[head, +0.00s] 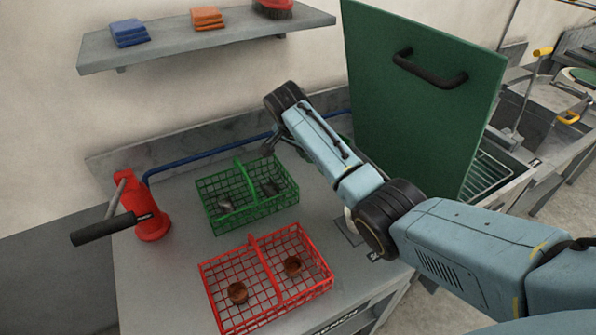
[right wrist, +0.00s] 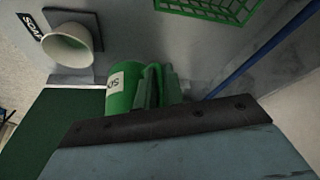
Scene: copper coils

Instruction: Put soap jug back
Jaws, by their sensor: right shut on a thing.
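A green soap jug (right wrist: 120,88) with a white label and a handle shows in the right wrist view. My right gripper (right wrist: 157,88) is shut on it by the handle. I cannot tell whether the jug touches the counter. In the head view, my right arm reaches over the counter toward the back wall, and the arm hides most of the jug. A dark square marked "SOAP" (right wrist: 83,22) lies on the counter, with a cream cup-shaped thing (right wrist: 70,46) over part of it. My left gripper is not in view.
A green wire basket (head: 213,212) and a red wire basket (head: 215,300) holding copper coils stand on the counter (head: 150,285). A red lever tool (head: 150,226) stands at left. A green raised lid (head: 425,100) blocks the right. A blue hose (head: 205,155) runs along the back.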

